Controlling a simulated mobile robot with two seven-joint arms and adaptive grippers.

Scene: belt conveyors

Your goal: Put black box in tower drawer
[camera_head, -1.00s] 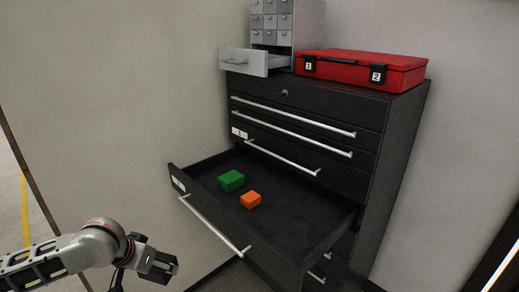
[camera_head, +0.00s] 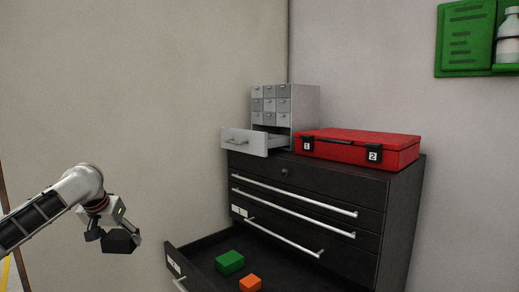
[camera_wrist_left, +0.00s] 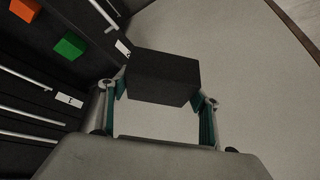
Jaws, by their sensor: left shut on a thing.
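My left gripper (camera_head: 113,236) is at the left of the head view, shut on a black box (camera_head: 121,241). In the left wrist view the black box (camera_wrist_left: 163,76) sits between the two fingers. The grey tower (camera_head: 285,104) of small drawers stands on the black cabinet. Its bottom drawer (camera_head: 245,141) is pulled open toward the left; its inside is mostly hidden. The gripper and box are apart from the tower, to its left and lower in the picture. My right gripper is not in view.
A red case (camera_head: 360,150) lies beside the tower on the black cabinet (camera_head: 405,210). A large cabinet drawer (camera_head: 172,262) is open, holding a green block (camera_head: 229,262) and an orange block (camera_head: 250,283). A green wall panel (camera_head: 466,38) with a bottle (camera_head: 508,37) hangs upper right.

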